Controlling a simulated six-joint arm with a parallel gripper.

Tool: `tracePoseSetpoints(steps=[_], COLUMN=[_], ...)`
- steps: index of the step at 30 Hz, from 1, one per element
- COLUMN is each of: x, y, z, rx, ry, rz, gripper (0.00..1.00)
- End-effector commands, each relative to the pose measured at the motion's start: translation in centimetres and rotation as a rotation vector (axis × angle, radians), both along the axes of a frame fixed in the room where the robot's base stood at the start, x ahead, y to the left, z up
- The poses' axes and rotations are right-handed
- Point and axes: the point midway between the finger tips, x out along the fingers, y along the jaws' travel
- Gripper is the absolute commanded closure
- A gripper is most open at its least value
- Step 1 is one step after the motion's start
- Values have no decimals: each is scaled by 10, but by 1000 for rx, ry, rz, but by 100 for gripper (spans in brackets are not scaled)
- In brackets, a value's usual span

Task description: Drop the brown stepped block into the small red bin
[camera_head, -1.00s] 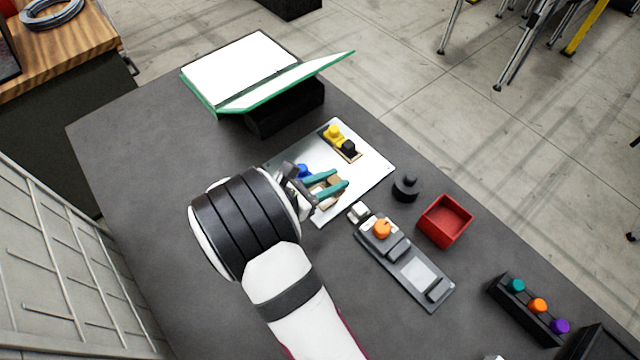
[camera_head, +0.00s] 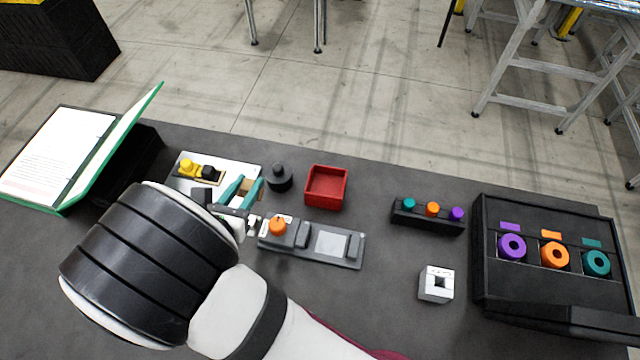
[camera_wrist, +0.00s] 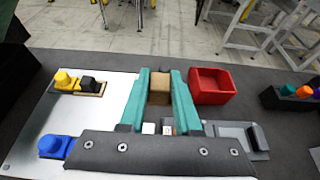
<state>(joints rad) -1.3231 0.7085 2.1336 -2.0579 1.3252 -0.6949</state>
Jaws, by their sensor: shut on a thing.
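The brown stepped block (camera_wrist: 160,88) is clamped between the teal fingers of my gripper (camera_wrist: 159,85) in the wrist view. In the head view, my gripper (camera_head: 242,192) is over the right part of the silver plate, and my arm hides much of it; only a little of the block shows there. The small red bin (camera_head: 326,188) is open and looks empty. It is to the right of my gripper, apart from it, and it also shows in the wrist view (camera_wrist: 211,86).
A black knobbed cylinder (camera_head: 279,178) stands between my gripper and the bin. A grey fixture (camera_head: 335,245) with an orange knob lies in front of the bin. The silver plate (camera_wrist: 107,122) carries yellow, black and blue pieces. A black peg rack (camera_head: 428,217) stands right of the bin.

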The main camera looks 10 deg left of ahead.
Motion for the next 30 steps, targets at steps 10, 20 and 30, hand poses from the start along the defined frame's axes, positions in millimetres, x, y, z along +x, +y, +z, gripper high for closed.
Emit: tracePoseSetpoints(steps=[10, 20, 30], x=[0, 15, 96], y=[0, -9, -109], z=[0, 5, 38], rx=[0, 4, 4], ry=[0, -12, -29], rz=[0, -68, -613], gripper=[100, 100, 100])
